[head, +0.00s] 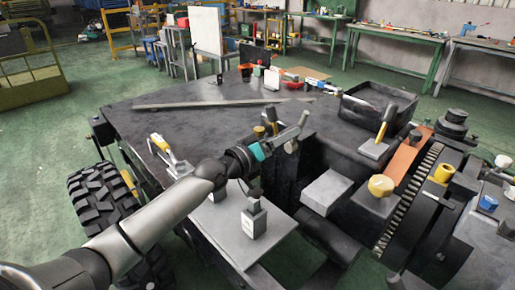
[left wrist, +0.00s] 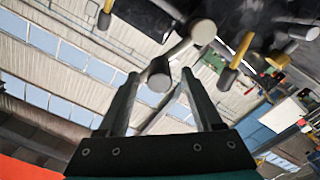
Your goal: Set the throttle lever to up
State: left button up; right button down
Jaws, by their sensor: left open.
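Several levers are in view, and I cannot tell for sure which is the throttle lever. In the left wrist view a grey round-ended knob (left wrist: 157,82) on a pale rod shows between the fingertips of my left gripper (left wrist: 160,74); a second pale knob (left wrist: 203,32) is beyond it. Contact cannot be judged. In the head view my left gripper (head: 297,130) is open above the chassis, left of the grey block. Its fingers partly hide what is there. A yellow-topped lever (head: 271,115) stands just behind it. My right gripper is out of view.
A black-topped lever (head: 253,203) is on the front plate. The dark deck (head: 205,115) is mostly clear.

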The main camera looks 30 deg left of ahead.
pick_arm(q)
jog(key=p+v, duration=0.2)
jog(key=v, duration=1.2)
jog(key=shift+s, duration=0.15)
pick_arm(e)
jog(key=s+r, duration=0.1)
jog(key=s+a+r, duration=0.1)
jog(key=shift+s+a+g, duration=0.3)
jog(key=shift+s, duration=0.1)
pick_arm(q)
jog(key=shift+r, duration=0.1)
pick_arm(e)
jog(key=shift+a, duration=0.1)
